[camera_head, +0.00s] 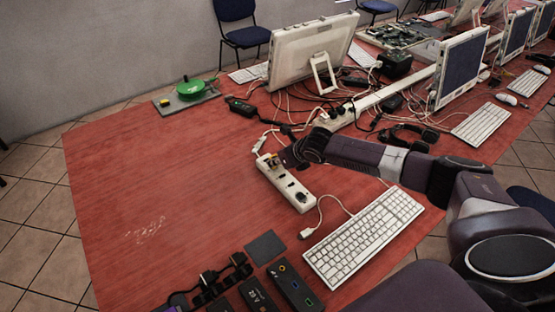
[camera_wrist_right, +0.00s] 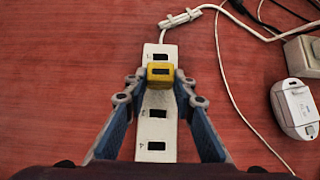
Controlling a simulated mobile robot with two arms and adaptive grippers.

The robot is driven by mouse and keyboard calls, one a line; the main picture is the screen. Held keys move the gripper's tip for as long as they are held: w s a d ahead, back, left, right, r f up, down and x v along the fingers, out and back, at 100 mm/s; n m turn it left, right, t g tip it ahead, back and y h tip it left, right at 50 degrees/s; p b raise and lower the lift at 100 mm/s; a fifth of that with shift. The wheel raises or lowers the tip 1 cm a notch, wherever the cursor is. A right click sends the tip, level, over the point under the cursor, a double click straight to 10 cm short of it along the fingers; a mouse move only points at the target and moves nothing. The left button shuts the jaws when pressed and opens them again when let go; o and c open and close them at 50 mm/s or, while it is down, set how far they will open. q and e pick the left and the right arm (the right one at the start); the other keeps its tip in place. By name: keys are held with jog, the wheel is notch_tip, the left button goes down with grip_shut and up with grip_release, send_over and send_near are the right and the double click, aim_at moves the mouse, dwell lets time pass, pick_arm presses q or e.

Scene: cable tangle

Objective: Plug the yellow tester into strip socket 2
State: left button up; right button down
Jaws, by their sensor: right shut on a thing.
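The yellow tester (camera_wrist_right: 160,73) is a small block with a dark slot, held between the fingertips of my right gripper (camera_wrist_right: 159,82). The white power strip (camera_head: 298,196) lies on the red table. In the right wrist view the strip (camera_wrist_right: 157,130) runs up and down under the gripper. One socket shows beyond the tester and two show nearer. The tester covers the second socket place from the far, cable end. I cannot tell whether it is seated or just above. In the head view my right gripper (camera_head: 277,160) is at the strip's far end. My left gripper is not in view.
A white keyboard (camera_head: 364,235) lies right of the strip. A black adapter strip (camera_head: 220,284) and dark boxes (camera_head: 292,286) are at the front edge. Monitors (camera_head: 312,50) and tangled cables fill the back. A green disc (camera_head: 190,87) sits back left. The left table is clear.

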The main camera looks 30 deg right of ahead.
jog(key=shift+f, duration=0.6)
jog(key=shift+s, duration=0.1)
jog(key=c, duration=1.5)
grip_release()
jog(key=shift+c, duration=0.2)
jog(key=v, duration=1.2)
